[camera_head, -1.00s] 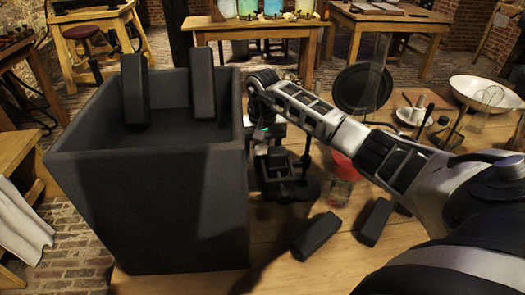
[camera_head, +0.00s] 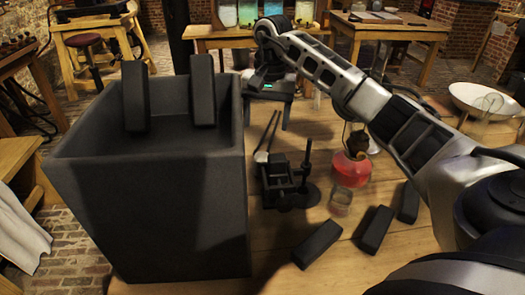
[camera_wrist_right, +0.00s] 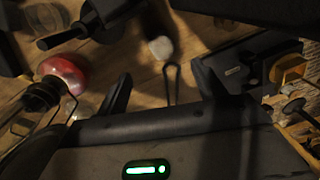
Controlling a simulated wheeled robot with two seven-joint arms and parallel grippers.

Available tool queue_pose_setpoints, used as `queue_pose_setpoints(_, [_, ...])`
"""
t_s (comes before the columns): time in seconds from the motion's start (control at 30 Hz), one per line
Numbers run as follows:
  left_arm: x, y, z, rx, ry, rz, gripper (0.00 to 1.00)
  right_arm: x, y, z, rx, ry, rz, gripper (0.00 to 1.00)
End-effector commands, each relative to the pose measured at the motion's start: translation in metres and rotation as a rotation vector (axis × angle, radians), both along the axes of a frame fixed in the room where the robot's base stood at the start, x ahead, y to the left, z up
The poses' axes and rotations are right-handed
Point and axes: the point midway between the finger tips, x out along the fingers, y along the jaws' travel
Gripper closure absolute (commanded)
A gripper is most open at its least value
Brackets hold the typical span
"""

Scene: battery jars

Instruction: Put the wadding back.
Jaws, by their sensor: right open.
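A small whitish round lump, possibly the wadding, shows in the right wrist view (camera_wrist_right: 160,47) and as a pale spot in the head view (camera_head: 259,157). It is at the near end of thin dark tongs (camera_head: 269,133). I cannot tell if the tongs grip it. My right gripper (camera_head: 266,118) is open, with its fingers on either side of the tongs' far end as seen from the head. In the wrist view the tongs (camera_wrist_right: 172,82) show between the open fingers (camera_wrist_right: 160,70), with no visible contact. My left gripper is out of view.
A big dark jar (camera_head: 190,225) stands left, two black bars (camera_head: 203,90) at its rim. A black stand (camera_head: 287,187), red flask (camera_head: 350,170) and glass beaker (camera_head: 340,203) stand near the tongs. Several black blocks (camera_head: 317,245) lie in front right. A white bowl (camera_head: 485,100) is far right.

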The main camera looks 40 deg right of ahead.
Motion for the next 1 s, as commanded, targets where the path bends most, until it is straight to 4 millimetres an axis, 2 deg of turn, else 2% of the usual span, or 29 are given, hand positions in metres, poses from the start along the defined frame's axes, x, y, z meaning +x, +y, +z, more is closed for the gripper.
queue_pose_setpoints(0.07, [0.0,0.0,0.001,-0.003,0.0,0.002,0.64,-0.004,-0.008,0.004,0.046,-0.006,-0.183,0.31])
queue_pose_setpoints(0.13, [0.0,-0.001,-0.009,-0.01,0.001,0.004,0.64,-0.007,-0.014,-0.003,0.097,-0.005,-0.366,0.31])
queue_pose_setpoints(0.3, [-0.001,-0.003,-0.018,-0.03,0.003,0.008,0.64,-0.014,-0.027,-0.002,0.231,0.023,-0.819,0.31])
queue_pose_setpoints(0.4, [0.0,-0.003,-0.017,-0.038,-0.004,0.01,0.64,-0.018,-0.033,0.001,0.3,0.053,-1.043,0.31])
queue_pose_setpoints(0.5, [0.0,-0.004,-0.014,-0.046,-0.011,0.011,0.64,-0.02,-0.036,0.005,0.351,0.081,-1.194,0.31])
queue_pose_setpoints(0.63, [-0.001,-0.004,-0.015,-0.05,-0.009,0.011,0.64,-0.021,-0.037,0.006,0.381,0.103,-1.288,0.31])
queue_pose_setpoints(0.73, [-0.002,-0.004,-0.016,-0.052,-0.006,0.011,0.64,-0.019,-0.033,-0.002,0.385,0.109,-1.305,0.31])
queue_pose_setpoints(1.0, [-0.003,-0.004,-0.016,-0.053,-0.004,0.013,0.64,-0.008,-0.015,-0.055,0.384,0.11,-1.303,0.31])
